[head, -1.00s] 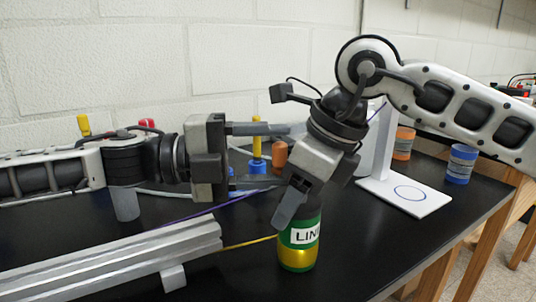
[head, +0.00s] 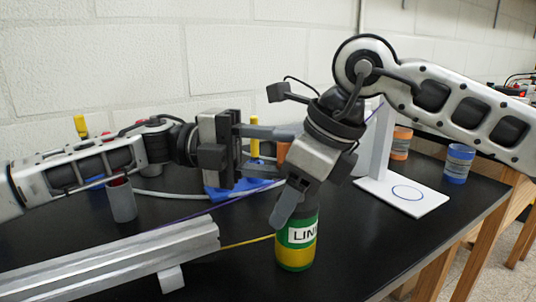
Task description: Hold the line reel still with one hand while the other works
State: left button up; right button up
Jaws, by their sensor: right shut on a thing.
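The line reel (head: 296,254) is a green and yellow cylinder standing upright on the black table, with a white label that reads in part "LIN". My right gripper (head: 288,205) comes down from above and is shut on the reel's upper part, hiding its top. A yellow line (head: 246,242) runs left from the reel towards the metal extrusion (head: 110,262). My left gripper (head: 268,132) is above the table, up and left of the reel and apart from it.
A blue base (head: 232,192) and yellow peg (head: 255,148) are behind my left gripper. A grey cup (head: 121,203) stands at left. A white stand (head: 405,197), an orange reel (head: 401,143) and a blue reel (head: 459,163) are at right. The front right table is clear.

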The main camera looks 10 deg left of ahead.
pick_arm(q)
jog(key=shift+w+d+r+m+g, duration=0.2)
jog(key=shift+r+m+g, duration=0.15)
jog(key=shift+m+g, duration=0.4)
jog(key=o, duration=0.8)
jog(key=shift+s, duration=0.1)
jog(key=shift+f, duration=0.15)
jog(key=shift+n, duration=0.25)
jog(key=n+t, duration=0.1)
jog(key=t, duration=0.1)
jog(key=s+a+n+t, duration=0.1)
jog(key=t, duration=0.1)
jog(key=shift+n, duration=0.3)
jog(key=n+t, duration=0.1)
jog(key=t, duration=0.1)
jog(key=s+n+t, duration=0.1)
jog(key=t, duration=0.1)
jog(key=shift+a+n, duration=0.25)
jog(key=shift+n, duration=0.05)
jog(key=a, duration=0.4)
jog(key=s+a, duration=0.1)
jog(key=a, duration=0.2)
jog(key=s+a, duration=0.1)
jog(key=a, duration=0.3)
jog(key=shift+a+f, duration=0.1)
jog(key=shift+a, duration=0.25)
